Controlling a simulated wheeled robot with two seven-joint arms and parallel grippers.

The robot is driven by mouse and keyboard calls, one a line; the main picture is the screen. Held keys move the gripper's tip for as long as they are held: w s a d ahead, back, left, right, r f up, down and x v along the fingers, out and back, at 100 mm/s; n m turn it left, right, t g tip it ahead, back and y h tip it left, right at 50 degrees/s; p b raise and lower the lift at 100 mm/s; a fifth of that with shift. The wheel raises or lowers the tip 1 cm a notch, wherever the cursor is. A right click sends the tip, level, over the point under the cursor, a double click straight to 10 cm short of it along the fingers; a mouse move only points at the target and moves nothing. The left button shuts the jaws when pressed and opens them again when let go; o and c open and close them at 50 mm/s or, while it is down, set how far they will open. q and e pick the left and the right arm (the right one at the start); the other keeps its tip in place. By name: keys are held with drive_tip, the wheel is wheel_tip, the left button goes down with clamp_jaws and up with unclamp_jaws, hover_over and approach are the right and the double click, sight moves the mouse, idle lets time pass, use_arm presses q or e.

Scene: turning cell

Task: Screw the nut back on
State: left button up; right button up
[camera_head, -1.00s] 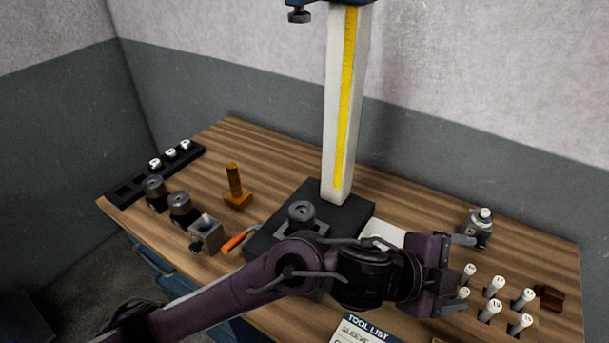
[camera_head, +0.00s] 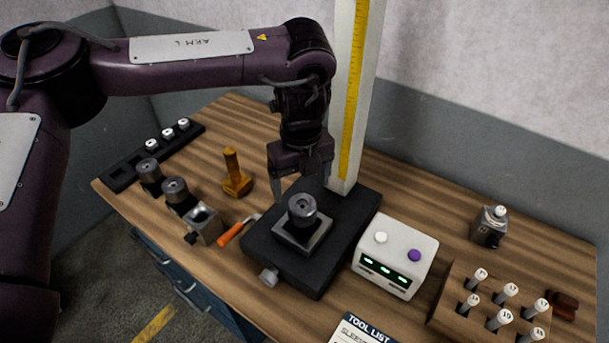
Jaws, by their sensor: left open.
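My left gripper (camera_head: 301,182) points down, open and empty. Its fingers are spread just behind and above a dark round part with a hole in its top. This round part, which looks like the nut on a holder (camera_head: 302,207), sits upright in a square grey fixture (camera_head: 303,237) on the black base of the column stand. I cannot tell whether the nut is a separate piece from the body under it. The fingers do not appear to touch it. My right gripper is out of view.
A white box with green displays (camera_head: 393,262) stands right of the black base (camera_head: 267,241). A wooden rack (camera_head: 453,312) holds several white-topped tools. At left are dark cylindrical holders (camera_head: 175,190), a grey block (camera_head: 203,224), an orange-handled tool (camera_head: 231,234) and a brass-coloured post (camera_head: 233,172). The tall column (camera_head: 352,100) rises close behind the gripper.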

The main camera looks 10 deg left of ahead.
sight(302, 206)
use_arm(q)
wheel_tip(302, 206, down, 6)
drive_tip(key=shift+r+p, duration=0.1)
drive_tip(key=shift+p, duration=1.05)
drive_tip(key=shift+f, duration=0.7)
drive_tip(key=c, duration=1.1)
drive_tip(key=m, duration=0.3)
drive_tip(key=shift+f+m+b, duration=0.1)
drive_tip(key=shift+m+b, duration=0.2)
drive_tip(key=shift+m, duration=0.1)
drive_tip(key=shift+c, duration=0.2)
drive_tip(key=m, duration=0.4)
drive_tip(key=shift+b, duration=0.35)
drive_tip(key=shift+m, duration=0.7)
